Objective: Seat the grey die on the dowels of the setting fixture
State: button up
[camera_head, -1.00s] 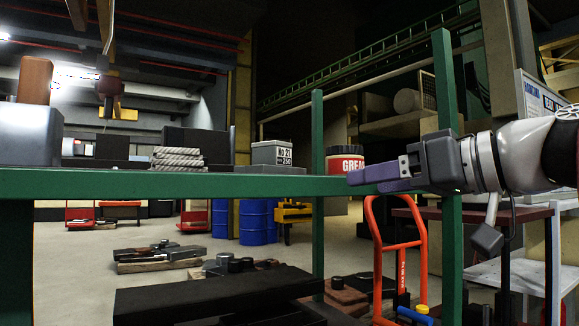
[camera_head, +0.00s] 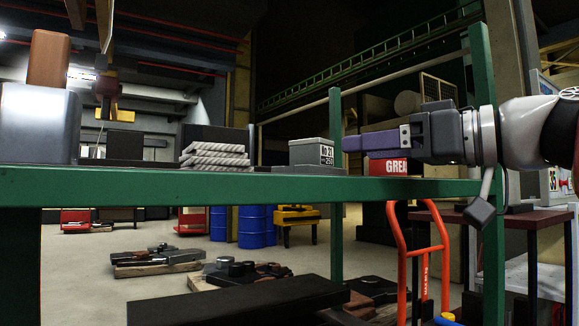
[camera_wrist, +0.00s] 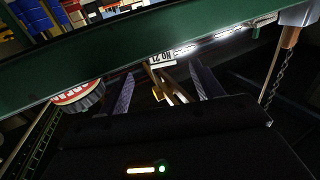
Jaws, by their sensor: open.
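The grey die (camera_head: 313,152), a block with a light grey top and a white "NO 21" label, stands upright on the green shelf or bench in the head view. Its label also shows upside down in the wrist view (camera_wrist: 162,58), between and beyond the fingers. A dark strip lies under the die; I cannot tell what it is. My gripper (camera_head: 347,143) is open and empty, its purple fingers level with the die, just right of it in the picture. The fingers (camera_wrist: 165,88) stand wide apart in the wrist view. I cannot make out the fixture or its dowels for certain.
The green bench edge (camera_head: 250,188) runs across the front, with a green post (camera_head: 336,230). Left of the die are a stack of grey rags (camera_head: 215,156) and a grey block (camera_head: 38,122) with a brown cylinder.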

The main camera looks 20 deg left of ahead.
aim_at(326, 147)
jog(key=p+x, duration=0.1)
jog(key=x, duration=0.1)
jog(key=p+x, duration=0.1)
jog(key=x, duration=0.5)
jog(key=shift+s+r+p, duration=0.1)
jog(key=shift+r+p, duration=0.15)
jog(key=shift+p, duration=0.15)
jog(key=shift+a+f, duration=0.1)
jog(key=shift+a, duration=0.15)
jog(key=shift+c, duration=0.4)
grip_shut()
